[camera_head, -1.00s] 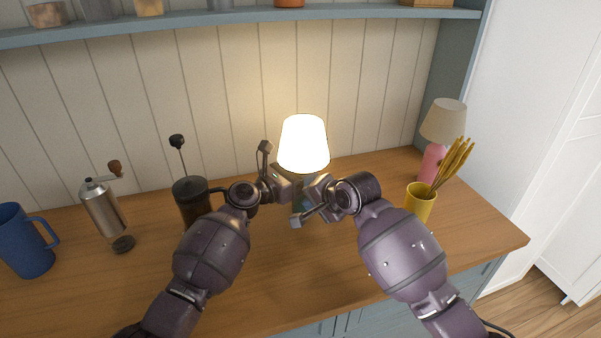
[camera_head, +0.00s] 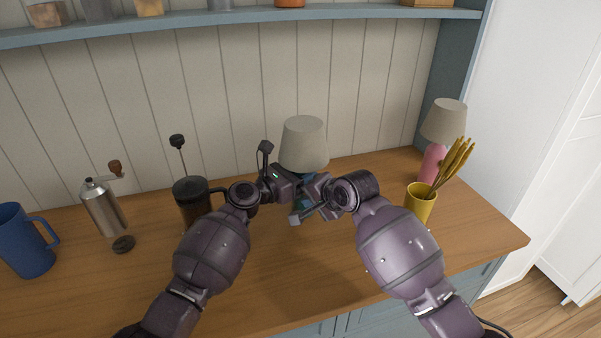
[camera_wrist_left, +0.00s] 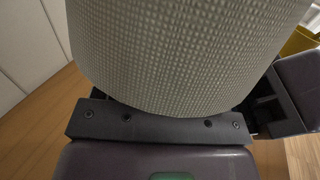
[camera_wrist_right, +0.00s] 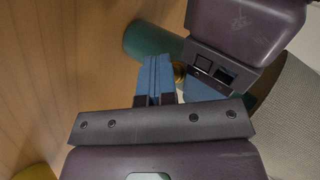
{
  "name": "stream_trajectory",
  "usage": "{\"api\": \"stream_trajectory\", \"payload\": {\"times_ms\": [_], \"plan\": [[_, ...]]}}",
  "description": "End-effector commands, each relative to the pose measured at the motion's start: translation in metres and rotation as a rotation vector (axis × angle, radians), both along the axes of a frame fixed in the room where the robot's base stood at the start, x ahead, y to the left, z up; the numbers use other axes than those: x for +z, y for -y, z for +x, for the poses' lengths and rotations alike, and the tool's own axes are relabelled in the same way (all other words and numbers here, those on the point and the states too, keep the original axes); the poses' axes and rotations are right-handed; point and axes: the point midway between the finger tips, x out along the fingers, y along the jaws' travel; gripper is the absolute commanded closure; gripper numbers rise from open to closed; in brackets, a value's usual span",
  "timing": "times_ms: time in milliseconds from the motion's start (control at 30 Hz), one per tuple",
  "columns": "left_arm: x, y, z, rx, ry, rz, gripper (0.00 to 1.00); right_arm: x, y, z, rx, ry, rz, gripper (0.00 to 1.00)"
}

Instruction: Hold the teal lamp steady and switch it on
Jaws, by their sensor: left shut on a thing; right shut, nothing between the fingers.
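The teal lamp stands upright on the counter, with its beige shade (camera_head: 304,143) unlit. Its teal base (camera_wrist_right: 145,42) shows in the right wrist view, partly behind the grippers. My left gripper (camera_head: 296,182) is shut on the lamp below the shade; the shade (camera_wrist_left: 180,50) hides its fingertips in the left wrist view. My right gripper (camera_wrist_right: 155,75) is shut and empty, its blue fingers together close beside the lamp's base and a small brass part (camera_wrist_right: 179,70). I cannot tell if they touch.
A pink lamp (camera_head: 433,165) and a yellow cup (camera_head: 419,205) of sticks stand to the right. A French press (camera_head: 190,200), a grinder (camera_head: 102,208) and a blue mug (camera_head: 26,240) stand to the left. The front counter (camera_head: 290,270) is clear.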

Motion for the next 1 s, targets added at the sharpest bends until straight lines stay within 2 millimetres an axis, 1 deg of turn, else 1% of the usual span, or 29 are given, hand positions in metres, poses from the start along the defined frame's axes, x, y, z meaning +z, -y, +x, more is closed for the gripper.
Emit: {"api": "stream_trajectory", "payload": {"times_ms": [167, 433, 533, 1000], "plan": [[-0.001, 0.001, -0.001, -0.003, -0.003, -0.001, 0.77, 0.0, 0.003, -0.005, -0.001, 0.001, 0.001, 1.0], [-0.001, 0.001, -0.001, -0.002, -0.003, -0.001, 0.77, 0.0, 0.003, -0.006, -0.001, 0.001, 0.0, 1.0], [-0.001, 0.001, -0.001, -0.002, -0.002, -0.002, 0.77, 0.0, 0.004, -0.009, -0.001, 0.001, 0.0, 1.0], [-0.001, 0.0, 0.0, 0.0, -0.002, -0.001, 0.77, -0.001, 0.015, -0.045, -0.001, 0.0, 0.001, 1.0]]}}
